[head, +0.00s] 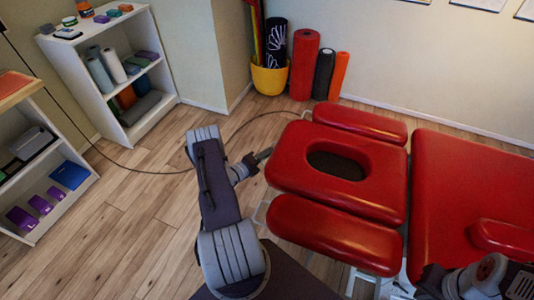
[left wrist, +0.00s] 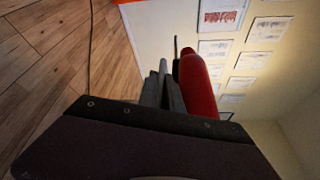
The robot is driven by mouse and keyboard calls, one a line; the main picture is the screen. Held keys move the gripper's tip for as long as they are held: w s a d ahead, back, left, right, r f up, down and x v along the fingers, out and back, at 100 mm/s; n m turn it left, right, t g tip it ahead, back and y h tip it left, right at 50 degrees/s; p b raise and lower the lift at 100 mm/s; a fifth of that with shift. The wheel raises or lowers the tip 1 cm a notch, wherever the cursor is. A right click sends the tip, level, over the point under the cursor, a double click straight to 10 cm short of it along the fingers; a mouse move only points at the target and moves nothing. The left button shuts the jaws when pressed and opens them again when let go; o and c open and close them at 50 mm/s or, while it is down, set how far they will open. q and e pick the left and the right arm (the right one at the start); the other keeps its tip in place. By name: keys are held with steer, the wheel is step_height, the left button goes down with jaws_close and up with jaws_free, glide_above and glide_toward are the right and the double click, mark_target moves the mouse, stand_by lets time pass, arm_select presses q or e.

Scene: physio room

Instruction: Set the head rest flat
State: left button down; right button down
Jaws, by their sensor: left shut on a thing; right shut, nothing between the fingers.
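The head rest (head: 290,168) is a red padded panel with an oval hole, at the left end of the red treatment table (head: 450,185). Its exact tilt is hard to judge from above. My left gripper (head: 264,154) is at the head rest's left edge, shut on it; the grip itself is small in the head view. In the left wrist view my grey fingers (left wrist: 163,92) are close together beside the red pad of the head rest (left wrist: 198,85). My right gripper (head: 421,288) is shut and empty, low beside the table's near edge, partly cut off.
Red arm pads flank the head rest on the far side (head: 358,122) and near side (head: 335,236). White shelves (head: 150,25) with small items stand at the left. A yellow bucket (head: 269,80) and upright rolls (head: 304,65) stand by the wall.

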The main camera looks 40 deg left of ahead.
arm_select(q)
steer(key=c, duration=1.5)
jaws_free()
steer(key=shift+s, duration=0.1)
steer(key=s, duration=0.3)
steer(key=s+r+p, duration=0.1)
steer(key=s, duration=0.5)
steer(key=shift+a+r, duration=0.15)
steer(key=shift+a, duration=0.15)
